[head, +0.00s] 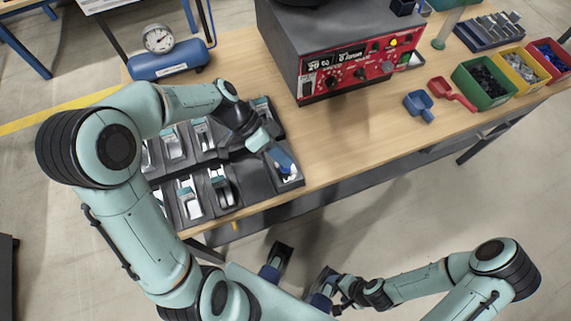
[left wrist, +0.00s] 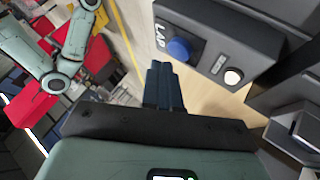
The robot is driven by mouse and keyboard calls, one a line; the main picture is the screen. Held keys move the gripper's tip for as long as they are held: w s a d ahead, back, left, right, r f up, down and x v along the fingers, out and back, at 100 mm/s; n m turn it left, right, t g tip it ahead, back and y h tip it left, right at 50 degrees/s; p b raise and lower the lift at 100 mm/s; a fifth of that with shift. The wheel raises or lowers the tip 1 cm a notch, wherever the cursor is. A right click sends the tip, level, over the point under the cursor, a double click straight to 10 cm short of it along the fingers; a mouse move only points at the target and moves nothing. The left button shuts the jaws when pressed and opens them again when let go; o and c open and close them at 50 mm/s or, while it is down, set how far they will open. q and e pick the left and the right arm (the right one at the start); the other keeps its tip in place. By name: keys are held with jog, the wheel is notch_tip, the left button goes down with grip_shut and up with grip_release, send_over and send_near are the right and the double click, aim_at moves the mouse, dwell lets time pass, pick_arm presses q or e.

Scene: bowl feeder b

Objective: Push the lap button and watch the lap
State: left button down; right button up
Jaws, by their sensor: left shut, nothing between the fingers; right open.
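The lap button is a round blue button (left wrist: 179,49) on a dark box (left wrist: 207,45) marked "LAP", in the left wrist view. A round pale lamp (left wrist: 232,76) sits on the same box; I cannot tell whether it is lit. My left gripper is shut and empty; its dark blue fingers (left wrist: 163,88) point toward the box just beside the button. I cannot tell whether they touch it. In the head view my left gripper (head: 283,158) is over the near right corner of the dark fixtures and largely hides the button. My right gripper (head: 298,277) is open, low in front of the table.
Several dark fixtures (head: 221,187) with pale faces stand around my left forearm. Behind them is a blue tank with a gauge (head: 158,38). A red-fronted feeder controller (head: 345,70) stands centrally; scoops (head: 452,94) and colored bins (head: 484,82) are right. The wooden tabletop (head: 350,140) is clear between.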

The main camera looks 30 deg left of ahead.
dwell(0.8)
pick_arm(q)
jog(key=shift+f+b, duration=0.45)
jog(key=shift+b, duration=0.15)
jog(key=shift+f+b, duration=0.4)
jog(key=shift+b, duration=0.1)
dwell(0.5)
jog(key=shift+r, duration=0.1)
jog(key=shift+r+p, duration=0.5)
jog(key=shift+r, duration=0.25)
jog(key=shift+r+p, duration=1.55)
jog(key=shift+r, duration=1)
jog(key=shift+f, duration=0.1)
